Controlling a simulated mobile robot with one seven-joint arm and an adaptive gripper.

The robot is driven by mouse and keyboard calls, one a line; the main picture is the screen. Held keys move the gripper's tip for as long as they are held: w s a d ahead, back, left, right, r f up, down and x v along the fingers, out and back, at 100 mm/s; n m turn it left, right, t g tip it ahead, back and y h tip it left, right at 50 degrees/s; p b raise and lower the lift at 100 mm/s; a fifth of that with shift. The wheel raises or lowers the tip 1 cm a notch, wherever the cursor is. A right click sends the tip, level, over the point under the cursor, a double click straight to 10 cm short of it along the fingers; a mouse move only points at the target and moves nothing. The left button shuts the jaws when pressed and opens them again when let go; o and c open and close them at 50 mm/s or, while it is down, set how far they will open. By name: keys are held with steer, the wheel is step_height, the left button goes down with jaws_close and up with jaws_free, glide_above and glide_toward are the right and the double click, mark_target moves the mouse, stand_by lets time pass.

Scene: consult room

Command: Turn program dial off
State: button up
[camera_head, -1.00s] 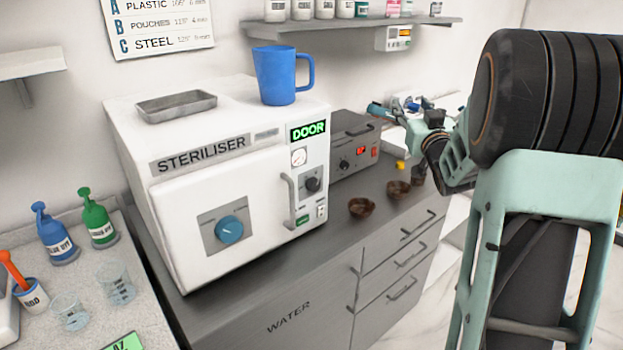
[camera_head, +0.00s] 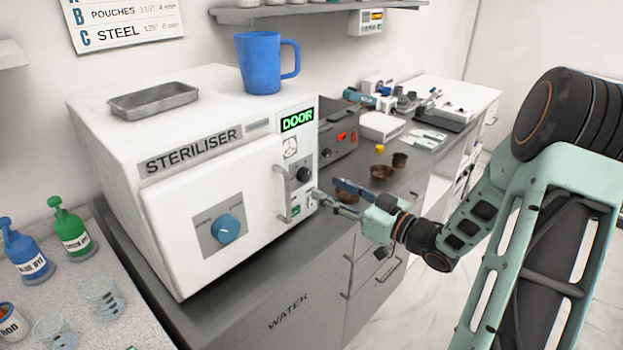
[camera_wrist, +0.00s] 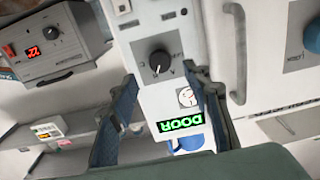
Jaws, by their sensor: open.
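The white steriliser (camera_head: 170,220) has two dials, and I cannot read which one is the program dial. A black dial (camera_head: 304,175) is on its right-hand panel, below the green DOOR display (camera_head: 297,119) and a round gauge. A blue dial (camera_head: 228,228) is on its door. My gripper (camera_head: 333,192) is open and empty, in front of the right-hand panel near the black dial. In the wrist view, turned upside down, the black dial (camera_wrist: 159,62) shows between and beyond the two fingers, apart from them; the blue dial (camera_wrist: 312,36) is partly cut off at the right edge.
A vertical door handle (camera_head: 281,195) sticks out left of the black dial. A blue mug (camera_head: 262,65) and a metal tray (camera_head: 153,98) stand on the steriliser. A grey device (camera_head: 338,140) and brown bowls (camera_head: 381,173) are to the right on the counter.

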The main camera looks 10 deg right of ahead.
mark_target(307, 178)
steer(key=x, duration=0.6)
steer(key=shift+w+a+p, duration=0.15)
steer(key=shift+w+p, duration=0.1)
steer(key=shift+p, duration=0.05)
steer(key=c, duration=1.2)
steer(key=shift+o, duration=0.2)
steer(key=shift+f+b, duration=0.1)
steer(key=shift+b, duration=0.3)
